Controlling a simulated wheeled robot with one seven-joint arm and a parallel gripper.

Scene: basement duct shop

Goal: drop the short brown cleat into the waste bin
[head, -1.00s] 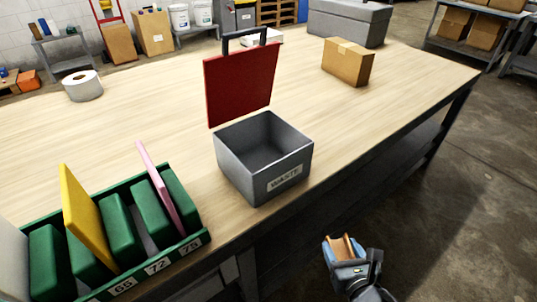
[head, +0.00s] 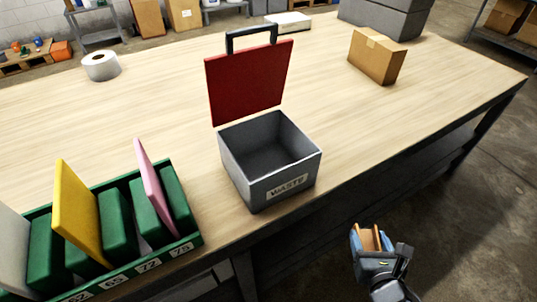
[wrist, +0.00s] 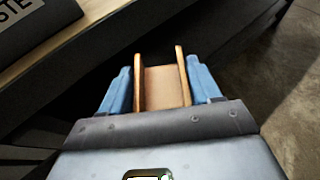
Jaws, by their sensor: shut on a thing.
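My gripper (head: 372,248) is off the front edge of the bench, to the right of and lower in the picture than the waste bin. Its blue fingers are shut on the short brown cleat (head: 366,238). In the wrist view, the cleat (wrist: 165,87) is a U-shaped brown channel between the two fingers (wrist: 163,92). The waste bin (head: 270,186) is a grey open-topped box labelled WASTE near the bench's front edge. Its red lid (head: 250,82) stands raised at the back, with a dark handle. The bin looks empty inside. Its corner (wrist: 35,22) shows in the wrist view.
A green rack (head: 178,247) with numbered slots stands left of the bin, holding a yellow panel (head: 80,212) and a pink panel (head: 150,180). A cardboard box (head: 377,56) and a tape roll (head: 101,66) sit farther back on the wooden bench (head: 165,105). The bench around the bin is mostly clear.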

